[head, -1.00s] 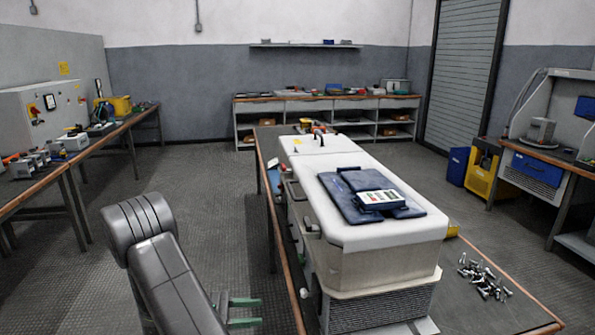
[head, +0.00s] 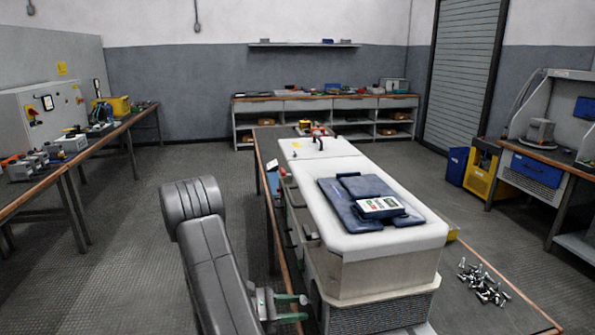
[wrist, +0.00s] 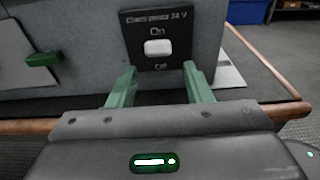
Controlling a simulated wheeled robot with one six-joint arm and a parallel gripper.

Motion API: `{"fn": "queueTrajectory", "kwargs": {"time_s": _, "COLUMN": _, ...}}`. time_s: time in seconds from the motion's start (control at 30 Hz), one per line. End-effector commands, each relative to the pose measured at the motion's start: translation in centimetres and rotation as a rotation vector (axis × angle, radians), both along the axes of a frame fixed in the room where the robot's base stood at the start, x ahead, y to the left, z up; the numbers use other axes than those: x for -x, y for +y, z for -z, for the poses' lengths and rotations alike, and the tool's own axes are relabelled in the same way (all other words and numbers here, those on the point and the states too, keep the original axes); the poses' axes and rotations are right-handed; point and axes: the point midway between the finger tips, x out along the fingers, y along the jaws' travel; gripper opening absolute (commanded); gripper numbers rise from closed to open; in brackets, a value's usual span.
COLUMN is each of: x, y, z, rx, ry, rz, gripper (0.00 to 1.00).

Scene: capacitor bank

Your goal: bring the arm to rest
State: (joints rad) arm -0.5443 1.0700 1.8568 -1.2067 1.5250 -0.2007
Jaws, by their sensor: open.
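My gripper (head: 291,307) shows at the bottom of the head view, with its green fingers apart beside the left side of the large white cabinet (head: 345,275). In the wrist view my gripper (wrist: 158,85) is open and empty. Its fingers point at a grey panel face with a white rocker switch (wrist: 154,48) between "On" and "Off" labels on a dark plate. The switch lies just beyond and between the fingertips. I cannot tell which way the switch is set. My grey arm stands to the left of the bench in the head view.
The wooden bench edge (wrist: 245,112) runs just under the fingers. A green handle (wrist: 43,58) sticks out left of the switch. On the cabinet lie blue pads (head: 340,208) and a meter (head: 379,207). Loose bolts (head: 483,283) lie on the bench. The floor to the left is free.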

Motion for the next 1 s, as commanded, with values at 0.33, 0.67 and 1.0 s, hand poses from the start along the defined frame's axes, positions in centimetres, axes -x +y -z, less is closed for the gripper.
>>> {"fn": "queueTrajectory", "kwargs": {"time_s": 0.33, "x": 0.1, "y": 0.0, "z": -1.0, "rx": -0.162, "ry": 0.033, "rz": 0.002, "gripper": 0.45}}
{"fn": "queueTrajectory", "kwargs": {"time_s": 0.67, "x": 0.0, "y": 0.0, "z": -1.0, "rx": -0.175, "ry": 0.037, "rz": 0.001, "gripper": 0.45}}
{"fn": "queueTrajectory", "kwargs": {"time_s": 1.0, "x": 0.7, "y": -0.3, "z": -1.8, "rx": -0.199, "ry": 0.014, "rz": 0.024, "gripper": 0.45}}
